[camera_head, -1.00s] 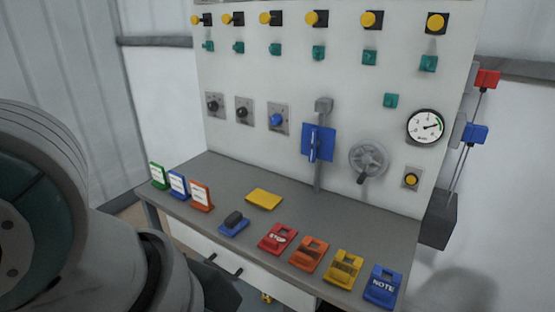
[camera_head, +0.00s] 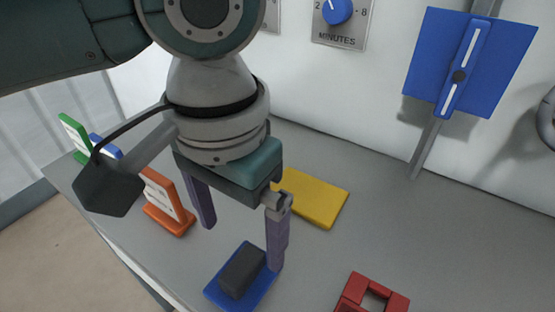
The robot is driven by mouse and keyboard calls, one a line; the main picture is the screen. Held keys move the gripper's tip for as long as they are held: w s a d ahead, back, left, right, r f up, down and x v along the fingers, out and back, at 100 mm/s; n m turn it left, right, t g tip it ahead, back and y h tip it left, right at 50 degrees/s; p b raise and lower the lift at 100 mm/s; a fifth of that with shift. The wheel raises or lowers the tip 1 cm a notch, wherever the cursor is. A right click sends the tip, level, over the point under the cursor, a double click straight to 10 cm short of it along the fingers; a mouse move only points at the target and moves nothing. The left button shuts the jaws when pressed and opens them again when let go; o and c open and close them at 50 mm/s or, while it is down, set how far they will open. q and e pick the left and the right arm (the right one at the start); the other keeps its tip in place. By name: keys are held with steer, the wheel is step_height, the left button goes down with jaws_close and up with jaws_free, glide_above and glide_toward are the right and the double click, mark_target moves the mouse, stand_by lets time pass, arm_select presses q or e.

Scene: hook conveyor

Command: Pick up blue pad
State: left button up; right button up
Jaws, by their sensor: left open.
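The blue pad (camera_head: 218,291) lies flat on the grey table, near its front edge, with a dark block (camera_head: 243,268) on top. My left gripper (camera_head: 241,247) is above and slightly behind the pad, pointing down, with its two fingers spread apart and nothing between them. The right finger's tip overlaps the pad's right corner in the picture; I cannot tell whether it touches. The left finger's tip is up and left of the pad. My right gripper is not in view.
A yellow flat pad (camera_head: 313,199) lies behind my gripper. An orange sign stand (camera_head: 165,203) is left, with green (camera_head: 75,136) and blue (camera_head: 105,146) stands beyond. A red holder (camera_head: 370,296) is right. The back panel carries a blue dial (camera_head: 337,10) and a blue plate (camera_head: 425,60).

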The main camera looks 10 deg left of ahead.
mark_target(242, 265)
arm_select(q)
steer(key=shift+s+d+f, duration=0.1)
steer(key=shift+s+f, duration=0.1)
steer(key=shift+f, duration=0.5)
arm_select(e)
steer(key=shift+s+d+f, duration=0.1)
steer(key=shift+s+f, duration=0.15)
arm_select(q)
steer(key=f, duration=0.1)
steer(key=f+b, duration=0.1)
steer(key=f, duration=0.3)
steer(key=shift+s+f, duration=0.2)
steer(key=shift+s, duration=0.1)
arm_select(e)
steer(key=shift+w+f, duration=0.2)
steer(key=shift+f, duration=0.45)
arm_select(q)
steer(key=c, duration=1.2)
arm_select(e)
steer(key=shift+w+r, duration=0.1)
arm_select(q)
steer(key=shift+r+p, duration=2.3)
steer(key=shift+r, duration=7.8)
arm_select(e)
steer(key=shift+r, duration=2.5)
